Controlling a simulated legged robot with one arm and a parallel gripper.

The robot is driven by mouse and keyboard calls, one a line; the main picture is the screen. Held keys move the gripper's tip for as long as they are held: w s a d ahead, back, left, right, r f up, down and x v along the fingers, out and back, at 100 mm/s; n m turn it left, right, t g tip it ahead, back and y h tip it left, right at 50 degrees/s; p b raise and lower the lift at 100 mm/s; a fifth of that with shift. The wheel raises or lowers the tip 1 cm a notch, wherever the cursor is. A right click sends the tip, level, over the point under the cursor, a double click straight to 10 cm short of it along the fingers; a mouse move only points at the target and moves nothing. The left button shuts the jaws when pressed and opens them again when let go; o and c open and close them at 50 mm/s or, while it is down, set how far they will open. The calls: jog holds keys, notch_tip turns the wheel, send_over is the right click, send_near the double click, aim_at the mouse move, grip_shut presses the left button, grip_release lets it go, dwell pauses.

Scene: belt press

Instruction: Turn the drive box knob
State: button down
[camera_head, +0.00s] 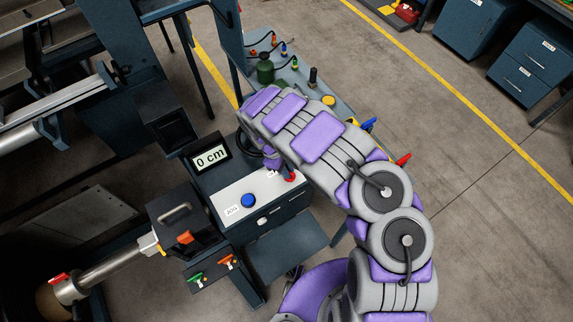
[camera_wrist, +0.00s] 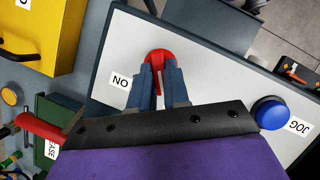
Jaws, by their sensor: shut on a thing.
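The drive box knob (camera_wrist: 158,58) is red and sits on a pale panel (camera_wrist: 125,50) beside an "ON" label in the wrist view. The blue fingers of my gripper (camera_wrist: 164,76) are around the knob, one on each side, and shut on it. In the head view, the red knob (camera_head: 291,178) shows at the right end of the panel. My arm reaches over from the right, and my gripper there is mostly hidden behind the arm. The blue JOG button (camera_wrist: 271,112) is to the right of my gripper, apart from it. It also shows in the head view (camera_head: 248,200).
A display reading "0 cm" (camera_head: 209,157) stands behind the panel. A bench with a green bottle (camera_head: 265,68) and small fittings is beyond my arm. Red and blue handles (camera_head: 403,159) stick out at the right. A yellow box (camera_wrist: 40,35) is at the wrist view's upper left.

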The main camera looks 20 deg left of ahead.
jog(key=shift+s+d+n+t+p, duration=0.1)
jog(key=shift+s+n+t+p, duration=0.1)
jog(key=shift+n+p, duration=0.35)
jog(key=shift+s+n+t+p, duration=0.1)
jog(key=shift+n+t+p, duration=0.1)
jog(key=shift+n+p, duration=0.35)
jog(key=shift+f, duration=0.1)
jog(key=c, duration=1.1)
grip_release()
jog(key=shift+w, duration=0.1)
jog(key=v, duration=1.7)
jog(key=shift+r, duration=0.25)
